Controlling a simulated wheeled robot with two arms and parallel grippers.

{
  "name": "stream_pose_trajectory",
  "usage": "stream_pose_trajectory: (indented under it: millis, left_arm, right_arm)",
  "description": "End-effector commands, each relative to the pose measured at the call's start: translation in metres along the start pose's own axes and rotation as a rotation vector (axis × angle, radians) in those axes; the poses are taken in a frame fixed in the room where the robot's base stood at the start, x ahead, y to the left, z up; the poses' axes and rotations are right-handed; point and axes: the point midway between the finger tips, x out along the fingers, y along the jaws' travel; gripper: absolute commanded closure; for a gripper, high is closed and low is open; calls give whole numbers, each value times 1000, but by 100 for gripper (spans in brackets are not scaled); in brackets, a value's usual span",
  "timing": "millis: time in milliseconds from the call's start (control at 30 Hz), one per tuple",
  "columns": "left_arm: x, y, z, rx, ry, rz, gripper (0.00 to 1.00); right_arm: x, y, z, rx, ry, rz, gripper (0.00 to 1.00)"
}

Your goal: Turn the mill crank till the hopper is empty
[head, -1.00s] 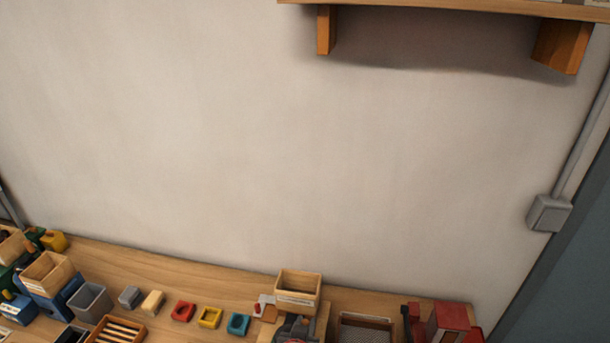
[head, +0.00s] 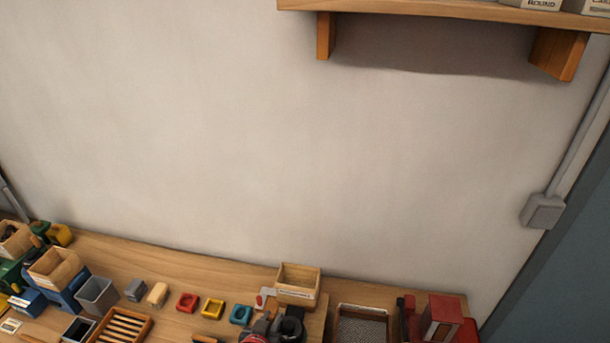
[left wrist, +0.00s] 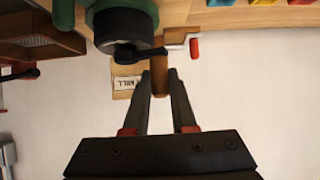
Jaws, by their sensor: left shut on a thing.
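In the left wrist view, my left gripper (left wrist: 160,82) is shut on the brown crank handle (left wrist: 161,68). A black crank arm (left wrist: 135,55) runs from the handle to the dark round body of the mill (left wrist: 124,28), which has a green casing. A card marked "MILL" (left wrist: 127,84) shows beside the handle. In the head view, an open wooden box (head: 298,287) with a label stands at the back of the table, with dark rounded parts in front at the lower edge. The box's floor is hidden, so its contents cannot be told. My right gripper is out of view.
A mesh tray (head: 341,311) and a red machine (head: 441,318) stand to the right.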

Motion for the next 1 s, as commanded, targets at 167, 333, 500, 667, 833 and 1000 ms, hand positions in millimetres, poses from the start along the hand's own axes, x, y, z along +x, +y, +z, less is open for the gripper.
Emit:
stream_pose_trajectory:
  millis: [167, 333, 500, 667, 833, 1000]
  left_arm:
    - [0, 1, 1, 0, -3, 1, 50]
    - [0, 1, 1, 0, -4, 1, 43]
    - [-1, 1, 0, 0, -4, 1, 43]
    - [-7, 1, -9, 0, -4, 1, 43]
    - [-17, 1, -26, 0, -4, 1, 43]
    - [-28, 1, -41, 0, -5, 1, 43]
  right_arm:
    - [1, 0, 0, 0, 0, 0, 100]
    - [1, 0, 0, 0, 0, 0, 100]
    - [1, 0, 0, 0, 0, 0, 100]
    - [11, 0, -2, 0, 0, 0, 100]
    - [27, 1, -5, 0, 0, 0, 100]
    - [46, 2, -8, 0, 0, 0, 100]
